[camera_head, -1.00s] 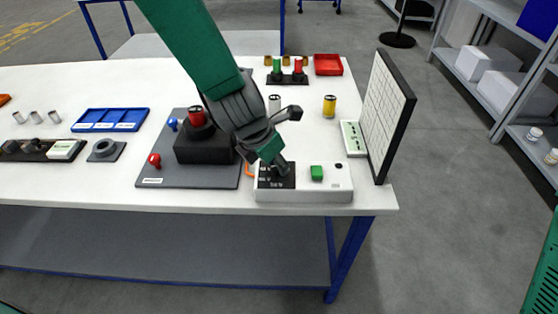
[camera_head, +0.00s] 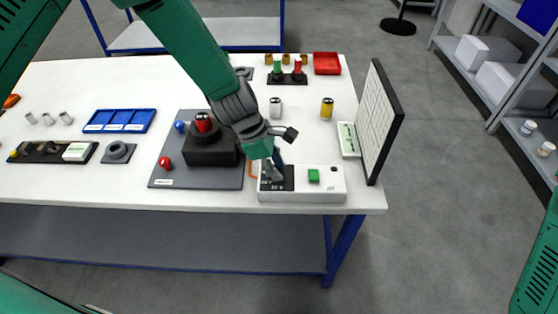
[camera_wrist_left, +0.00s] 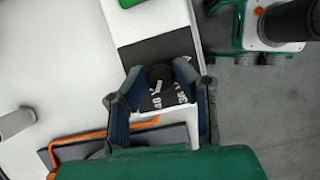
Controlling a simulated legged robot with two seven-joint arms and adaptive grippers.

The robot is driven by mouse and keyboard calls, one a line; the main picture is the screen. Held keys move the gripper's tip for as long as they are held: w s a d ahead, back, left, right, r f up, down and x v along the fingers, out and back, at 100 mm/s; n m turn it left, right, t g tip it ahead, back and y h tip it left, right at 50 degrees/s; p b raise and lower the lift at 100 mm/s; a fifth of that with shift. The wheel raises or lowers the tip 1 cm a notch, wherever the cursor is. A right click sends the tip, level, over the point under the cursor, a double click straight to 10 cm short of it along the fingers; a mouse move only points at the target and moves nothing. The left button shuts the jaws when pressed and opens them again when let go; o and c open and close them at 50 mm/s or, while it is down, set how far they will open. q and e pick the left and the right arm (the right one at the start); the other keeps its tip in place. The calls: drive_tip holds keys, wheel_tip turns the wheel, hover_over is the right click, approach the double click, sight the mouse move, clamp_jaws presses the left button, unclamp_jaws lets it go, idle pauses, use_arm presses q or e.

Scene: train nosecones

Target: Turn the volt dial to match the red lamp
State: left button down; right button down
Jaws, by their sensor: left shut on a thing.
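The volt dial (camera_wrist_left: 160,77) is a round black knob on a black panel with white numbers in the left wrist view. The panel (camera_head: 286,185) is on the left part of a white box (camera_head: 331,190) at the table's front right. My left gripper (camera_wrist_left: 158,84) has its fingers on both sides of the dial and is shut on it; in the head view the gripper (camera_head: 273,170) hides most of the dial. The pointer's exact setting is unclear. A red cap (camera_head: 203,121) tops a black block; I cannot tell whether it is the red lamp. My right gripper is out of view.
A green button (camera_head: 313,176) is on the white box, right of the dial. An upright white board (camera_head: 378,120) stands to the right. An orange handle (camera_wrist_left: 62,146) lies close to my left gripper. A grey plate (camera_head: 225,181) is left of the box.

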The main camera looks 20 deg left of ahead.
use_arm(q)
drive_tip(key=shift+s+a+f+m+g+p, duration=0.25)
drive_tip(key=shift+m+g+p, duration=0.15)
drive_tip(key=shift+m, duration=0.4)
drive_tip(key=shift+w, duration=0.25)
drive_tip(key=c, duration=1.3)
unclamp_jaws()
drive_tip(key=shift+r, duration=0.1)
drive_tip(key=shift+w+a+r, duration=0.1)
drive_tip(key=shift+a+r, duration=0.1)
drive_tip(key=shift+r, duration=0.3)
drive_tip(key=v, duration=1.1)
drive_tip(key=shift+f, duration=0.1)
